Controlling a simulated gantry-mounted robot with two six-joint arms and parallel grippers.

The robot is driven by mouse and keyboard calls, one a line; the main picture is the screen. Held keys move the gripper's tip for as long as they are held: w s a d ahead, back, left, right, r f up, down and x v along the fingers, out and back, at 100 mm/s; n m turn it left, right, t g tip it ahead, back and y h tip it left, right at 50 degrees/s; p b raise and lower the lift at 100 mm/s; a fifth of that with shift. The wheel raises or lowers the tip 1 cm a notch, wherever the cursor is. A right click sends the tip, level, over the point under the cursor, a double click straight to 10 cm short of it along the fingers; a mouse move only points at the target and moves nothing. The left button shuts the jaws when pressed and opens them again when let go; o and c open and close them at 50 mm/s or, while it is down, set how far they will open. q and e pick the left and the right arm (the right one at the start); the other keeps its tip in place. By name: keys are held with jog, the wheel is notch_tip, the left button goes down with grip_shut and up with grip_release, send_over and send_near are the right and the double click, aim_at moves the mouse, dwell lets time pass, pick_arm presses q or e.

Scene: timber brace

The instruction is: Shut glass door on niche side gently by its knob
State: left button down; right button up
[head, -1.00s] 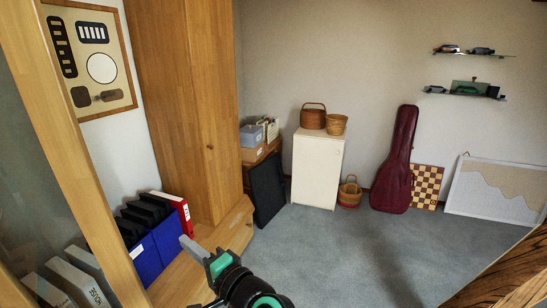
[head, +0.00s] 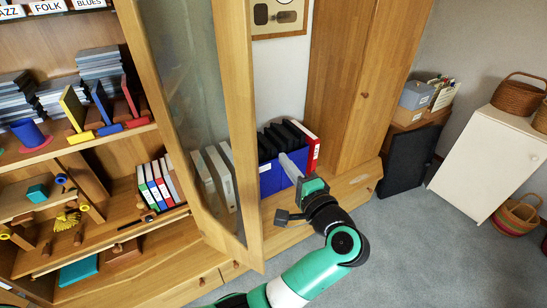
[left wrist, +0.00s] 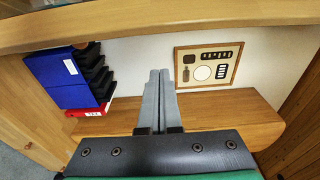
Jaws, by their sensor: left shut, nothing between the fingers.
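The glass door (head: 241,120), a wooden frame with a clear pane, stands open, swung out from the bookcase. Binders show through its pane. I cannot make out its knob in either view. My left gripper (head: 284,160) is shut and empty, to the right of the door's free edge, in front of the blue box files. In the left wrist view its two grey fingers (left wrist: 158,78) lie together, touching nothing I can see. A wooden bar (left wrist: 150,28) crosses the top of that view, perhaps the door frame. My right gripper is not in view.
Blue box files (head: 270,178) and a red binder (head: 311,148) stand on the low wooden ledge (head: 345,189) beside a tall wardrobe (head: 355,90). Open shelves with books and toys (head: 70,200) are on the left. Grey carpet (head: 410,240) is free at lower right.

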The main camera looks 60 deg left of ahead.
pick_arm(q)
jog(key=a, duration=0.9)
jog(key=shift+s+d+p, duration=0.75)
jog(key=shift+s+d, duration=0.45)
jog(key=shift+s, duration=0.05)
jog(key=shift+d, duration=0.1)
